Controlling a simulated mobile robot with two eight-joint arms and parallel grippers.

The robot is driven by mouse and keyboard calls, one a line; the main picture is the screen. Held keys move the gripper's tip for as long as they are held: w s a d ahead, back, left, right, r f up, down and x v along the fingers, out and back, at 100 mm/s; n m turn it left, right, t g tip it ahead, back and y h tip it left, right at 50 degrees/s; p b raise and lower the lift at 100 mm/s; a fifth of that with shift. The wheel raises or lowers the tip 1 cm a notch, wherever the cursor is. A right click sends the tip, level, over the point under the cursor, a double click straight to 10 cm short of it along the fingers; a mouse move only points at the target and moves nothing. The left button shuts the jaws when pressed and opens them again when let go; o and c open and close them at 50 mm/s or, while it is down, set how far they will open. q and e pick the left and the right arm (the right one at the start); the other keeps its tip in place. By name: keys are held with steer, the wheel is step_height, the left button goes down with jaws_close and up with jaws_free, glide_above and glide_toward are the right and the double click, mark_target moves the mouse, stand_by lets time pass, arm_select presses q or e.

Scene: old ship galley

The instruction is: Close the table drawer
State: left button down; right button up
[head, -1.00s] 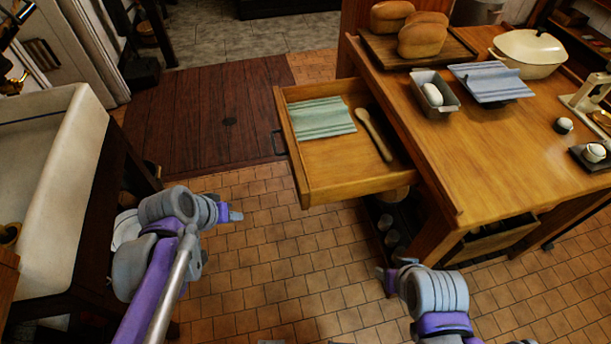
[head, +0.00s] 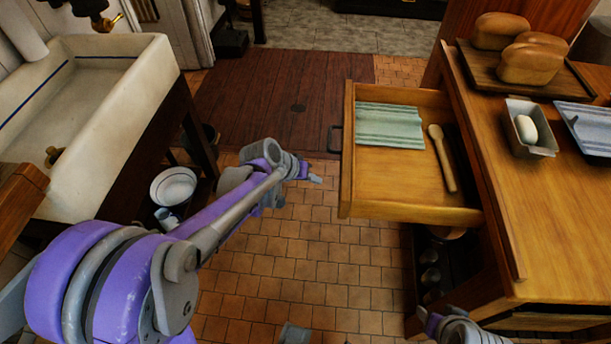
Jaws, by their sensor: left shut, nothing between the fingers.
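The table drawer (head: 410,204) is pulled well out of the left side of the wooden table (head: 560,232). It holds a folded green striped cloth (head: 390,127) and a wooden spoon (head: 442,160). Its dark handle (head: 334,139) is on the left front face. My left gripper (head: 315,179) is shut and empty, a little left of the drawer front and below the handle in the picture, apart from it. My right arm shows only at the bottom edge; its purple and grey end (head: 432,321) is near the table's lower left, and its finger state is unclear.
Bread loaves on a wooden board (head: 470,59), a grey tin (head: 530,148) with a white item and a blue striped cloth (head: 590,125) are on the table. A white sink (head: 130,130) stands left.

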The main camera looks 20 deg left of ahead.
arm_select(q)
steer(key=shift+w+d+f, duration=0.25)
steer(key=shift+w+d, duration=0.1)
steer(key=shift+d, duration=0.4)
steer(key=shift+w+d+f, duration=0.25)
steer(key=shift+w+d, duration=0.05)
steer(key=shift+d, duration=0.5)
steer(key=shift+w+d+f, duration=0.25)
steer(key=shift+w+d, duration=0.1)
steer(key=shift+d, duration=0.4)
steer(key=shift+d, duration=0.1)
